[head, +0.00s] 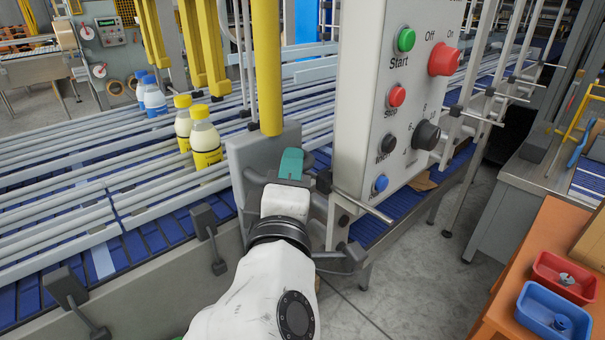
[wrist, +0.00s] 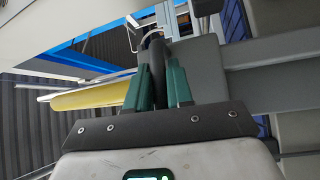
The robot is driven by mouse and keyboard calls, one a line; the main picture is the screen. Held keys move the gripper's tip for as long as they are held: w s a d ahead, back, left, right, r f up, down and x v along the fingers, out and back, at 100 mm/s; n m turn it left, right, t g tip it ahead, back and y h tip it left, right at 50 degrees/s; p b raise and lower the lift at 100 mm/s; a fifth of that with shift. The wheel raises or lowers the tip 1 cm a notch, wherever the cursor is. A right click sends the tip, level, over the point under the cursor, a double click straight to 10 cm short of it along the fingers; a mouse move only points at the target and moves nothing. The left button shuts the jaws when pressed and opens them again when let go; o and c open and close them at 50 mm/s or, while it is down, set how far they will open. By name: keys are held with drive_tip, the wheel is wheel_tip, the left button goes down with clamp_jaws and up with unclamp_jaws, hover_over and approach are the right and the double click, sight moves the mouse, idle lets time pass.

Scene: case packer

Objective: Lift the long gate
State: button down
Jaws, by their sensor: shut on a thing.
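A tall yellow post (head: 265,70) rises from a grey block (head: 250,160) at the conveyor's near side; it looks like part of the long gate, but I cannot tell for certain. My gripper (head: 291,160) is at the right side of this block, left of the control box. In the wrist view my gripper (wrist: 159,76) has its teal fingers closed on a dark upright handle (wrist: 157,62). The grey block (wrist: 208,70) is right beside it, and the yellow post (wrist: 90,97) lies to the left. The handle is mostly hidden in the head view.
A control box (head: 385,100) with coloured buttons and knobs stands close on the right. Bottles (head: 206,145) stand between rails on the blue conveyor (head: 175,228). An orange bench (head: 540,250) with red (head: 545,282) and blue trays (head: 535,325) is at the lower right.

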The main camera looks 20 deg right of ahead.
drive_tip(key=shift+r+p, duration=0.6)
drive_tip(key=shift+r, duration=0.85)
drive_tip(key=c, duration=1.1)
unclamp_jaws()
drive_tip(key=shift+f, duration=0.2)
drive_tip(key=shift+a, duration=0.1)
drive_tip(key=shift+s+a+f, duration=0.15)
drive_tip(key=shift+s+f, duration=0.05)
drive_tip(key=shift+s, duration=0.15)
drive_tip(key=b+v, duration=0.3)
drive_tip(key=v, duration=0.7)
drive_tip(key=shift+r, duration=0.2)
